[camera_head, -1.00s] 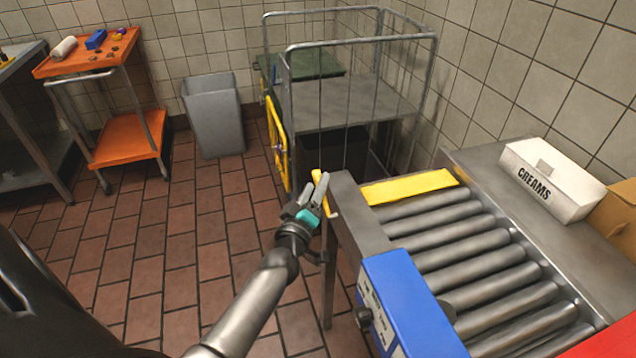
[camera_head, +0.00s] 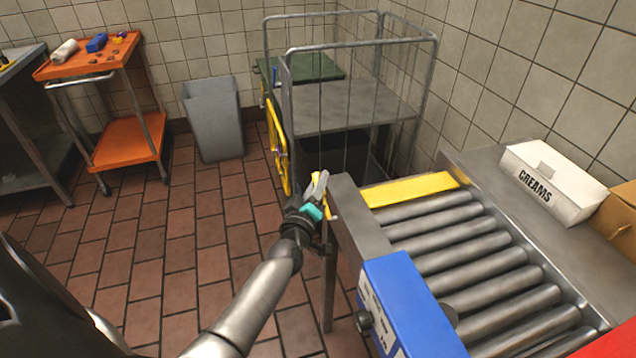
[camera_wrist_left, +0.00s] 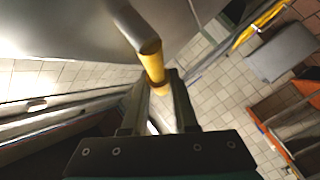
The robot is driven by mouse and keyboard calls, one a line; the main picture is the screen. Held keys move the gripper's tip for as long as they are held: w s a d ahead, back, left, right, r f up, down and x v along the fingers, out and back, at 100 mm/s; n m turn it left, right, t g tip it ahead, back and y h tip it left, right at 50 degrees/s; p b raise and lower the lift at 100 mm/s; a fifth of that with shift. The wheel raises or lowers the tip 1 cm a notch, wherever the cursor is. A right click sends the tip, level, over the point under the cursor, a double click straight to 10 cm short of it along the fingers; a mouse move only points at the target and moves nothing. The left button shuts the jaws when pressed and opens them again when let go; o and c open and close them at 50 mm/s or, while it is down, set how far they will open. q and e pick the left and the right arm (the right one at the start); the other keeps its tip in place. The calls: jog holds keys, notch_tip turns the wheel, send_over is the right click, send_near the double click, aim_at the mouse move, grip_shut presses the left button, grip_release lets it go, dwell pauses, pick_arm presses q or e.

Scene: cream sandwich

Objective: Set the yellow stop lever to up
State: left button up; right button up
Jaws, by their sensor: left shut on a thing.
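In the left wrist view the yellow lever (camera_wrist_left: 152,66) runs from a grey round shaft down between my fingers. My left gripper (camera_head: 316,190) is shut on the lever; its fingers also show in the left wrist view (camera_wrist_left: 160,105). A yellow stop plate (camera_head: 412,189) lies across the far end of the rollers. My right gripper is not in view.
A blue control box (camera_head: 405,305) with a knob is on the conveyor's near side. A white CREAMS box (camera_head: 550,180) stands on the metal ledge at right. A wire cage cart (camera_head: 350,85), grey bin (camera_head: 214,118) and orange cart (camera_head: 125,139) stand behind. The floor at left is open.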

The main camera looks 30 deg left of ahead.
pick_arm(q)
grip_shut()
jog(key=shift+d, duration=0.1)
dwell(0.8)
